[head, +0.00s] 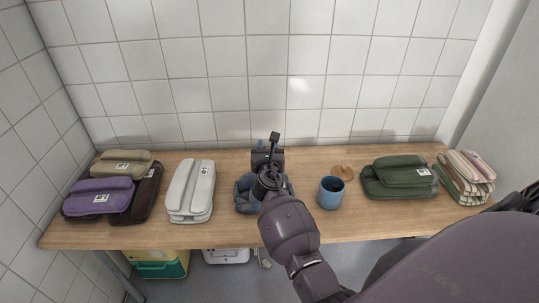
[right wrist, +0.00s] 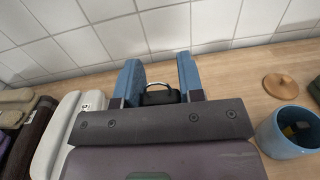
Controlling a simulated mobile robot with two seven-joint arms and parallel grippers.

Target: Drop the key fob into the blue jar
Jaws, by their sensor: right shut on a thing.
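The blue jar (head: 331,194) stands open and upright on the wooden table, right of my right gripper (head: 266,152). In the right wrist view the jar (right wrist: 285,140) is at the right edge, with something dark and yellowish inside. There my right gripper (right wrist: 160,84) has its two blue fingers closed on the black key fob (right wrist: 160,97), which has a thin ring on top. The gripper is apart from the jar, to its left and towards the wall. In the head view the fob cannot be made out. My left gripper is not in view.
A round wooden lid (head: 343,172) lies behind the jar. A dark blue-grey folded bundle (head: 243,193) lies under my right wrist. White (head: 190,190), purple (head: 98,197), green (head: 398,177) and striped (head: 466,178) folded textiles lie on the table (head: 230,233). A tiled wall stands behind.

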